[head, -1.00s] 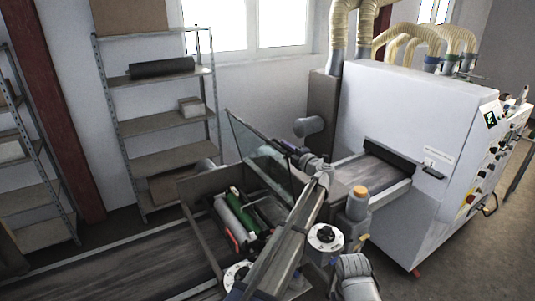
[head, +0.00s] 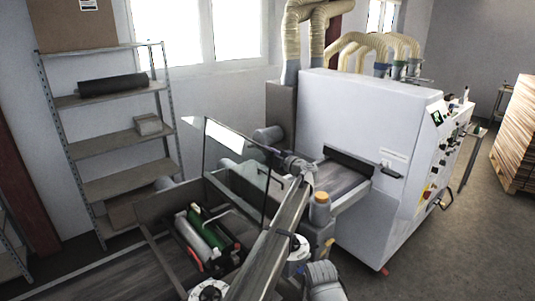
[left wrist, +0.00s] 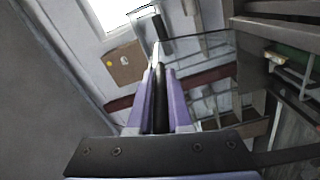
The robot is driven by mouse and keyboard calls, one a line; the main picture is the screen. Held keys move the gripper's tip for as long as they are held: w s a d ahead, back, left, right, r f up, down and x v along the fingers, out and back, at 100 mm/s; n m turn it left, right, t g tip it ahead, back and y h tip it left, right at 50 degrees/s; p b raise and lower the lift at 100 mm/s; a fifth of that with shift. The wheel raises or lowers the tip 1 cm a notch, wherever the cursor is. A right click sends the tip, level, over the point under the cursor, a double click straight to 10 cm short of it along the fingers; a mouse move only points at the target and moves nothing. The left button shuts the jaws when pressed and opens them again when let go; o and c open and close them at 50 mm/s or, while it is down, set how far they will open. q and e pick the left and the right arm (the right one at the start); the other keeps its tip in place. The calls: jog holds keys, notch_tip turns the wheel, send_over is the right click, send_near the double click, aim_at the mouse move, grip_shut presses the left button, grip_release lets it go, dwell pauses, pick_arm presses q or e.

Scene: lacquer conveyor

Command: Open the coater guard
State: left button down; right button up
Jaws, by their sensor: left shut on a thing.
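The coater guard (head: 222,168) is a clear, dark-edged panel standing steeply tilted above the coater in the head view. Its pane (left wrist: 208,62) also shows in the left wrist view, beyond the fingers. In the left wrist view my purple fingers (left wrist: 157,72) are close together on a thin part of the guard. Below the guard, the coater's green roller (head: 206,226) and grey roller lie exposed. My right gripper is not in view.
A white machine (head: 352,128) with yellow hoses stands behind and right, with a belt (head: 338,178) entering it. A post with an orange cap (head: 320,197) is close to my left arm. Metal shelves (head: 113,188) stand at the left. Open floor lies at right.

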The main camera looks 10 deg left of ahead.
pick_arm(q)
jog(key=shift+w+d, duration=0.1)
jog(key=shift+d, duration=0.05)
jog(key=c, duration=0.8)
grip_release()
jog(key=shift+w+d+f, duration=0.1)
jog(key=shift+w, duration=0.05)
jog(key=shift+c, duration=0.2)
jog(key=v, duration=0.8)
